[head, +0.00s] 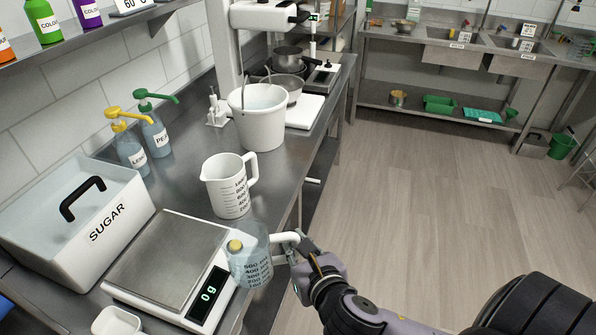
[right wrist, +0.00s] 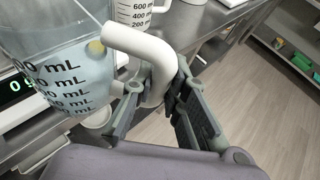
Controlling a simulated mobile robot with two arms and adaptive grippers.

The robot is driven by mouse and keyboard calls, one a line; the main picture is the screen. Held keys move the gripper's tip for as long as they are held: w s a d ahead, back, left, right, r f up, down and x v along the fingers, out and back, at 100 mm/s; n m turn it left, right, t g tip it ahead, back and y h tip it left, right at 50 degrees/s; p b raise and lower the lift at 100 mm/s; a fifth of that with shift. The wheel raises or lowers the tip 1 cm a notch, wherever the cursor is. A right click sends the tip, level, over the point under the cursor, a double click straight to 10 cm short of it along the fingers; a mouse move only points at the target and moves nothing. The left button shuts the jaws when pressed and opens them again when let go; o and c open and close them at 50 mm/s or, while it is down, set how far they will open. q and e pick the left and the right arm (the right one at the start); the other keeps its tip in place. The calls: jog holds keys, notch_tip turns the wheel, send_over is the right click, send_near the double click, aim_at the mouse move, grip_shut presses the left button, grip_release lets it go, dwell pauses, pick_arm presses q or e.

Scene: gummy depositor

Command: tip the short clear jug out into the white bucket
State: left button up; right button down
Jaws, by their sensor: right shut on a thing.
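The short clear jug (head: 254,267) has dark volume marks and a white handle. It is upright beside the right corner of the scale, and I cannot tell whether it touches the counter. My right gripper (head: 295,244) is shut on its handle. In the right wrist view the jug (right wrist: 50,70) fills the upper left and the handle runs between the fingers. A yellowish round thing shows at the jug, inside or behind it. The white bucket (head: 260,130) stands upright farther back on the counter, with its wire handle raised. My left gripper is not in view.
A white measuring jug (head: 228,190) stands between the clear jug and the bucket. The scale (head: 165,262) reads 0 g, with a sugar bin (head: 85,215) to its left. Pump bottles (head: 155,138) stand by the wall. Floor right of the counter is open.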

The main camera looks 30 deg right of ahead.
jog(key=s+a+f+n+y, duration=0.1)
jog(key=s+a+f+y, duration=0.1)
jog(key=s, duration=0.3)
jog(key=shift+a+f+n, duration=0.3)
jog(key=shift+a+f, duration=0.25)
jog(key=shift+f, duration=0.15)
